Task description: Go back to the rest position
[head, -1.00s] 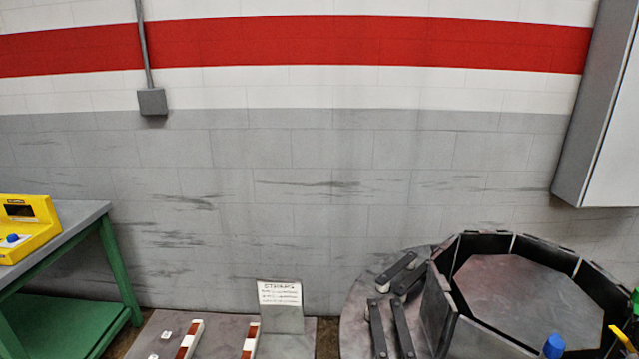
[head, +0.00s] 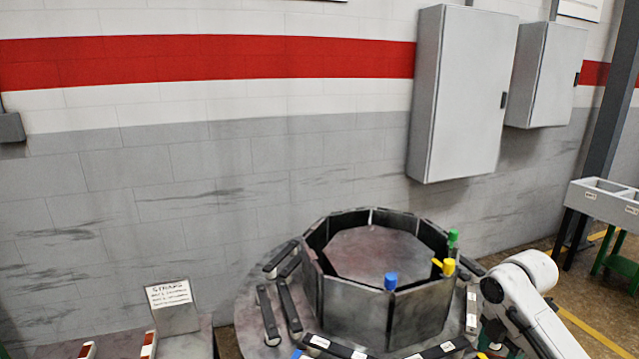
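In the head view my arm (head: 530,300) reaches in from the lower right, white with dark joints, beside the right side of the round furnace base. My gripper is not in view, so its opening and anything in it are hidden. The dark many-sided furnace ring (head: 350,312) stands on a round grey plate (head: 252,308).
Several dark bars (head: 268,316) lie on the plate around the ring. A sign (head: 171,305) stands at lower left by red-and-white blocks (head: 148,345). Grey cabinets (head: 462,95) hang on the wall. A grey bin table (head: 606,203) stands at right, with floor between it and the furnace.

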